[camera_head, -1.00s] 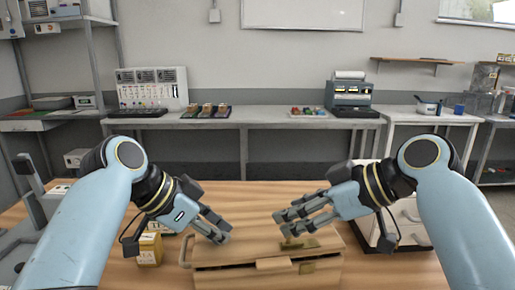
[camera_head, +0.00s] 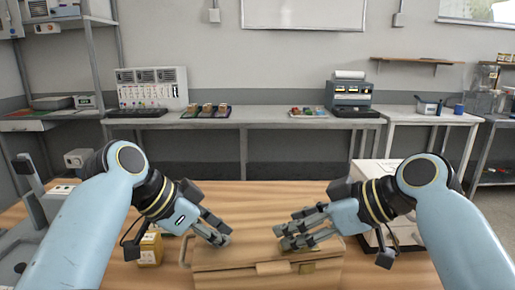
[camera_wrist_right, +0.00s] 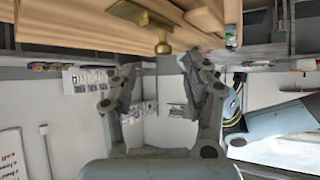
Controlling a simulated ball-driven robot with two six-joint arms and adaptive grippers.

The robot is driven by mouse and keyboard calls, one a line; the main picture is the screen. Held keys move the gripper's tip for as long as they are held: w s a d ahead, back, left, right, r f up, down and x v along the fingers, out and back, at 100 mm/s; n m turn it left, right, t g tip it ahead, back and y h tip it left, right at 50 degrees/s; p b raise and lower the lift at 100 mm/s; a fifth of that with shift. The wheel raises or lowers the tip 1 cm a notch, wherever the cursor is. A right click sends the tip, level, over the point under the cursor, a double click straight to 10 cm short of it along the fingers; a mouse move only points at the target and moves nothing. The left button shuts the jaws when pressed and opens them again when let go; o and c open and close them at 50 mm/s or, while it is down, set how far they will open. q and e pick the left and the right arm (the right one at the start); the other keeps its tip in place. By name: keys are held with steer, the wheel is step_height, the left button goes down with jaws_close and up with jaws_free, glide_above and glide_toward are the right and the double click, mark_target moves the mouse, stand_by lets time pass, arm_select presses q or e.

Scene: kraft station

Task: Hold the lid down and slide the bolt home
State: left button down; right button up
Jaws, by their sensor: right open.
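A wooden box (camera_head: 225,279) stands at the front of the table, its flat lid (camera_head: 240,256) looking closed. My left gripper (camera_head: 223,240) is at the lid's left part, fingertips close together; I cannot tell whether they touch it. My right gripper (camera_head: 284,238) is over the lid's right part, fingers spread and empty. In the head view it hides most of the brass bolt on the lid. In the right wrist view, the brass bolt's knob (camera_wrist_right: 163,46) shows just beyond the open right fingertips (camera_wrist_right: 161,68), apart from them.
A small yellowish box (camera_head: 150,250) stands left of the wooden box. A white drawer unit (camera_head: 405,225) stands at the right, behind my right arm. The table (camera_head: 255,200) behind the wooden box is clear.

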steer(key=shift+s+f, duration=0.15)
steer(key=shift+f, duration=0.45)
steer(key=shift+s+f, duration=0.15)
steer(key=shift+f, duration=0.4)
steer(key=shift+d, duration=0.1)
jaws_close()
